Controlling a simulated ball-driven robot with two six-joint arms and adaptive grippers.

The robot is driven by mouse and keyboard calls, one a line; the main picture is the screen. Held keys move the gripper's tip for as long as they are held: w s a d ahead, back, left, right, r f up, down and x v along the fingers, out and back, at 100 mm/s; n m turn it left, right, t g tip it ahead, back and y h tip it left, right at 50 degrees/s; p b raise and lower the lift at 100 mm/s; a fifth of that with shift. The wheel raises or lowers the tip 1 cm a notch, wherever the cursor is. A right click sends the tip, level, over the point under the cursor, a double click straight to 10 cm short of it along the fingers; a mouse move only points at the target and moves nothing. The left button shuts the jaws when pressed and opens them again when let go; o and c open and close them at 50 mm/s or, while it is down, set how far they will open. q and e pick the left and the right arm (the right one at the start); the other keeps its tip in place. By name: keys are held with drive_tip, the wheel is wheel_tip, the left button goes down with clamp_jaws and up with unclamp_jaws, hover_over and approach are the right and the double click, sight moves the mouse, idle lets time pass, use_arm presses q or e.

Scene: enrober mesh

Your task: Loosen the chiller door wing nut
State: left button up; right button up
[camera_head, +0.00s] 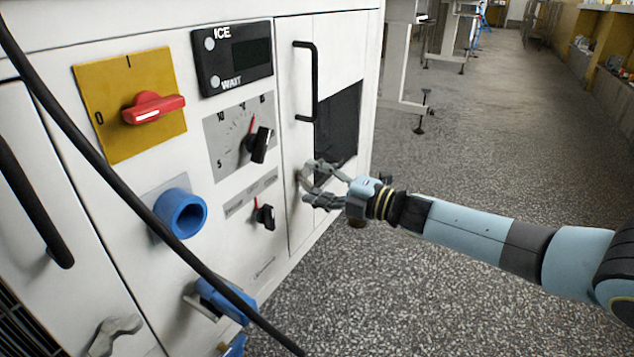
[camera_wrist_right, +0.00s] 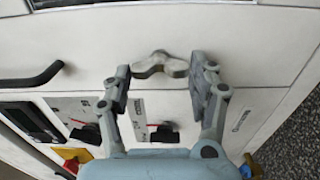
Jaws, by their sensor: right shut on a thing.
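A grey wing nut (camera_wrist_right: 160,66) sits on the white door panel between my right fingertips in the right wrist view. Its two wings spread sideways, one towards each finger. My right gripper (camera_head: 312,184) is at the lower part of the narrow white door (camera_head: 298,146), below the black handle. In the head view the fingers largely hide this nut. A second grey wing nut (camera_head: 114,334) shows at the lower left on another door, away from the gripper. My left gripper is out of view.
Left of the gripper are a small black knob (camera_head: 265,216), a dial (camera_head: 240,136), a red switch (camera_head: 153,107) and a blue socket (camera_head: 181,214). A black cable crosses the front of the head view. Open speckled floor (camera_head: 480,170) lies to the right.

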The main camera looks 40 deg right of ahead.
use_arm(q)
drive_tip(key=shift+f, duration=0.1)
use_arm(e)
drive_tip(key=shift+f, duration=0.1)
drive_tip(key=o, duration=1.1)
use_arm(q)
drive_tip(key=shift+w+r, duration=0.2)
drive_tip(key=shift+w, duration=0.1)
use_arm(e)
drive_tip(key=shift+o, duration=0.5)
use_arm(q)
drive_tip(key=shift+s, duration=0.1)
use_arm(e)
drive_tip(key=shift+s+d, duration=0.15)
drive_tip(key=shift+s, duration=0.15)
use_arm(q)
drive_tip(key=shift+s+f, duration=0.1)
use_arm(e)
drive_tip(key=v, duration=1.1)
drive_tip(key=shift+s, duration=0.2)
